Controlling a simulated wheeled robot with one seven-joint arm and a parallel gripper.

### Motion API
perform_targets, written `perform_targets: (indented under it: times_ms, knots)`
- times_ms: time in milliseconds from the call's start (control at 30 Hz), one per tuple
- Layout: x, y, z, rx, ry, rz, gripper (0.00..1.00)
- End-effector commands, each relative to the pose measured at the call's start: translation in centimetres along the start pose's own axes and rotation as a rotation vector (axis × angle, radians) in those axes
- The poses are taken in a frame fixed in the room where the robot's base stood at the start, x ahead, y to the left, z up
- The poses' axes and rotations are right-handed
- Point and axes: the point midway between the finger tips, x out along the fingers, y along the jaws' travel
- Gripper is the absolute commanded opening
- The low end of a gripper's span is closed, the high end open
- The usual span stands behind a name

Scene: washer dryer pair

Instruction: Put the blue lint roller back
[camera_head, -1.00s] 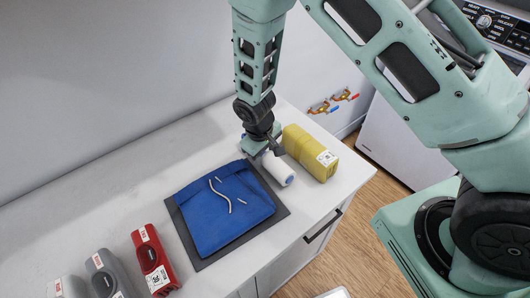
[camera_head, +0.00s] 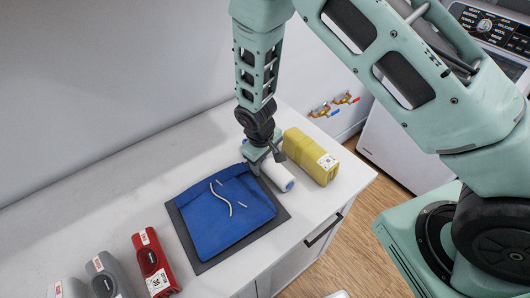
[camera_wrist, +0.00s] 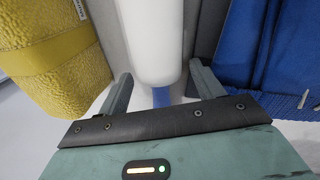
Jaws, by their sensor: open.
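The lint roller, a white roll (camera_head: 277,174) with a blue handle, lies on the white counter between a blue folded cloth and a yellow block. In the wrist view, its white roll (camera_wrist: 150,40) points away from my gripper and its blue handle (camera_wrist: 162,97) shows between the fingers. My gripper (camera_wrist: 162,88) is open, with one finger on each side of the handle. In the head view, my gripper (camera_head: 262,158) is low over the handle end and hides most of the handle. I cannot tell whether the fingers touch it.
The blue cloth (camera_head: 220,220) lies on a dark grey mat (camera_head: 263,231) just left of the roller. The yellow block (camera_head: 309,157) stands close on the right. A red bottle (camera_head: 152,262) and grey bottles (camera_head: 103,273) lie at the front left. The counter's back left is clear.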

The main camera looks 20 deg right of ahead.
Motion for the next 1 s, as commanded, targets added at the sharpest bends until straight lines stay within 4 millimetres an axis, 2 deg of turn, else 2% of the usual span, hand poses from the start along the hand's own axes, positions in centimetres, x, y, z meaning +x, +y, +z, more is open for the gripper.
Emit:
perform_targets:
  times_ms: [167,700,900,1000]
  knots:
    - [-1.4,-0.1,-0.1,-0.002,0.003,-0.001,0.69]
    - [-10.4,0.0,-0.1,0.000,0.004,0.000,0.69]
    - [-12.1,-0.1,0.1,-0.001,0.001,-0.002,0.69]
    - [-13.3,-0.9,0.8,-0.003,0.005,-0.027,0.69]
